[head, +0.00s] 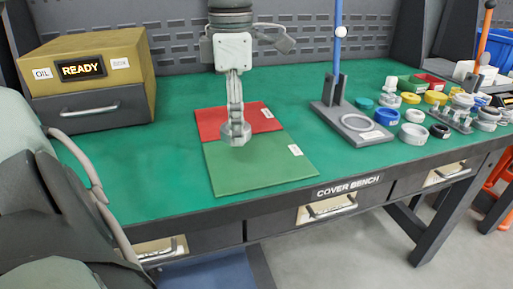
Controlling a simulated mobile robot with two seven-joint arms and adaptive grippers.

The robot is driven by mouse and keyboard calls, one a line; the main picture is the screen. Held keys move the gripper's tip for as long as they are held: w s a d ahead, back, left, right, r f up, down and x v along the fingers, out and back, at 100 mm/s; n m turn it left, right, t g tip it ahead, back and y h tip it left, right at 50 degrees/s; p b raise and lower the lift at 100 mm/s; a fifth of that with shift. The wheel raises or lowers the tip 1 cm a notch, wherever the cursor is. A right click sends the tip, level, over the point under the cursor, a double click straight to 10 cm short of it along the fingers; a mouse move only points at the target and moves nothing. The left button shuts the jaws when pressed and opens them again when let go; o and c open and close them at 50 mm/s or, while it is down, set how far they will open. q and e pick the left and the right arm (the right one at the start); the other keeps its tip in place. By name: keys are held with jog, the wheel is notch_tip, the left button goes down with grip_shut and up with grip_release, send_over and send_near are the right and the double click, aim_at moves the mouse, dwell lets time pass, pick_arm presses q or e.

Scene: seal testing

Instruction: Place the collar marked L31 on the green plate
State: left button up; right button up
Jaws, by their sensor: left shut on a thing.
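My left gripper (235,122) points straight down over the mats at the middle of the bench. It is shut on a grey collar (236,139), which overlaps the back part of the green plate (262,174) in the head view. I cannot tell whether the collar touches the plate or hangs just above it. No L31 mark can be read on the collar. The green plate lies flat near the bench's front edge, with a small white label on its right side. My right gripper is not in view.
A red plate (209,121) lies behind the green one. A yellow box marked READY (88,65) stands at the left. A grey stand with a blue rod (338,50) and several rings and caps fill the right side. Bare green bench top (170,170) lies left of the plates.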

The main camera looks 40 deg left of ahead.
aim_at(256, 167)
pick_arm(q)
jog(key=w+d+f, duration=0.2)
jog(key=d, duration=0.1)
jog(key=shift+f, duration=0.1)
notch_tip(256, 167, down, 4)
jog(key=shift+r, duration=0.2)
jog(key=shift+f, duration=0.2)
jog(key=shift+f, duration=0.1)
